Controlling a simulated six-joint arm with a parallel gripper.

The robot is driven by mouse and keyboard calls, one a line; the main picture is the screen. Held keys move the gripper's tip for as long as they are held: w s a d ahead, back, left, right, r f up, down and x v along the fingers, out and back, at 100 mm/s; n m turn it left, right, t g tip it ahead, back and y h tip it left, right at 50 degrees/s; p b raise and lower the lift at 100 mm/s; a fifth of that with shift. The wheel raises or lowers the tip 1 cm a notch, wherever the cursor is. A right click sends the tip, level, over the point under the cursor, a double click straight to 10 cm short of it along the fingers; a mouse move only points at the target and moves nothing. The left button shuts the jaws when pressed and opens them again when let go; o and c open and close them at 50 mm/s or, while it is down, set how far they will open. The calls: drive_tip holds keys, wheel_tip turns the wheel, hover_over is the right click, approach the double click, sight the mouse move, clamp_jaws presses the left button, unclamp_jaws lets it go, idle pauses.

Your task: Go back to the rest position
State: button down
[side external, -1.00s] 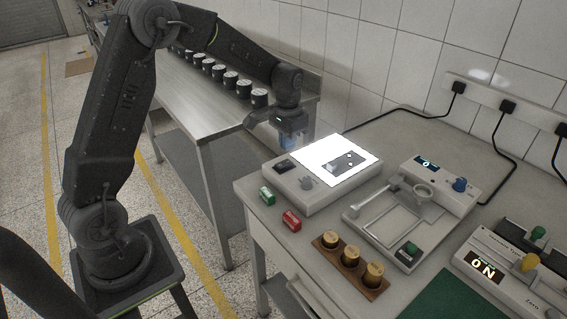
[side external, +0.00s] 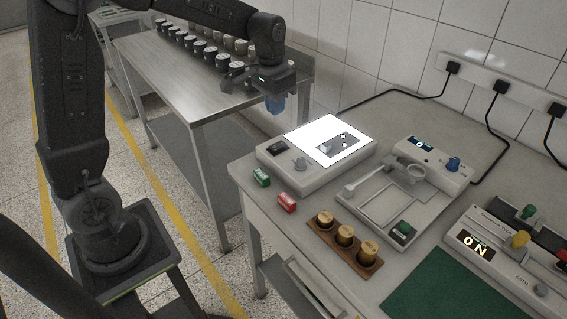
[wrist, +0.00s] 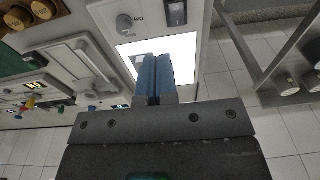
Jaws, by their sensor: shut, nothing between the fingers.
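My gripper (side external: 275,104) hangs in the air beside the workbench, left of and above the lit light box (side external: 318,150). Its blue fingers are together and empty. In the wrist view my gripper (wrist: 154,60) points toward the light box, whose bright panel (wrist: 190,55) shows behind the fingers. A dark flat piece with small light spots (side external: 338,144) lies on the lit panel in the side view. My gripper touches nothing that I can see.
A metal side table (side external: 180,90) with several dark jars (side external: 208,54) stands behind my gripper. The workbench holds a green block (side external: 261,177), a red block (side external: 287,203), a wooden holder with brass-topped cylinders (side external: 345,240), a grey device (side external: 400,190) and a green mat (side external: 440,290).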

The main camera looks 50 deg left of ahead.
drive_tip(key=s+d+r+t, duration=0.1)
drive_tip(key=s+d+r, duration=0.1)
drive_tip(key=s, duration=0.5)
drive_tip(key=s+d+r+t, duration=0.2)
drive_tip(key=s+d, duration=0.1)
drive_tip(key=s, duration=0.4)
drive_tip(key=s+d+r+t, duration=0.1)
drive_tip(key=s+d+r, duration=0.1)
drive_tip(key=s, duration=0.5)
drive_tip(key=shift+d+r, duration=0.25)
drive_tip(key=shift+d, duration=0.25)
drive_tip(key=w+a+f+m+g, duration=0.2)
drive_tip(key=w+a+m, duration=0.3)
drive_tip(key=w+m, duration=0.4)
drive_tip(key=w+a+f+m+g, duration=0.3)
drive_tip(key=w+a+m, duration=0.3)
drive_tip(key=w+m, duration=0.3)
drive_tip(key=w, duration=0.4)
drive_tip(key=shift+w, duration=0.25)
